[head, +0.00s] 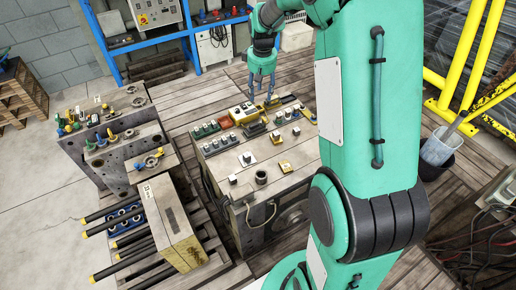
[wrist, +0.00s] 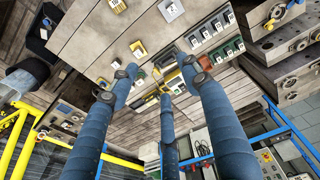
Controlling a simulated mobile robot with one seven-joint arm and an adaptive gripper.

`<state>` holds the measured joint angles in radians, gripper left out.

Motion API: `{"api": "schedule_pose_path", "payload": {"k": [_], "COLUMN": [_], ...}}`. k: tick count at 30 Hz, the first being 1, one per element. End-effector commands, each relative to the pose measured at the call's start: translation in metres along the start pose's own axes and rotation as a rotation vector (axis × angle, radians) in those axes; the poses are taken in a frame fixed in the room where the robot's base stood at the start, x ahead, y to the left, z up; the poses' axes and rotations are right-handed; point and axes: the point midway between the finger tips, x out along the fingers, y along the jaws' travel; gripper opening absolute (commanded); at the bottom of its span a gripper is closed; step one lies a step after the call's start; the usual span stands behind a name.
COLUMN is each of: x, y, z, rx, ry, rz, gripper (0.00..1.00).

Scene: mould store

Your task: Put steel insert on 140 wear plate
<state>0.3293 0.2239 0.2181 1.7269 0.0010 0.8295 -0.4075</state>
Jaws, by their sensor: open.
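My gripper (head: 262,92) is open and empty, with its blue fingers pointing down above the far part of the wooden-topped bench. It also shows in the wrist view (wrist: 160,76), with the fingers spread. Small plates lie on the bench top: a yellow plate (head: 286,167), a white plate (head: 247,160) bearing a small dark steel block (head: 247,157), and another yellow plate (wrist: 138,49) in the wrist view. The number labels are too small to read, so I cannot tell which plate is 140 or which block is the steel insert.
A mould block with colored fittings (head: 115,135) is at left. Yellow railings (head: 465,60) stand at right. The near bench top has bare room.

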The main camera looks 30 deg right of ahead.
Motion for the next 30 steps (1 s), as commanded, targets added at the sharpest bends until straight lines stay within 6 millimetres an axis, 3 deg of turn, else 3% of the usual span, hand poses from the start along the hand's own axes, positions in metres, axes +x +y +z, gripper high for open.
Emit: {"api": "schedule_pose_path", "payload": {"k": [3, 12, 21, 30], "x": [-0.039, -0.116, -0.174, -0.212], "y": [-0.025, -0.083, -0.137, -0.182], "z": [0.013, 0.058, 0.118, 0.187], "rx": [0.003, 0.020, 0.035, 0.052], "ry": [0.029, 0.096, 0.162, 0.231], "rz": [0.008, 0.018, 0.018, 0.010], "gripper": [0.48, 0.48, 0.48, 0.48]}}
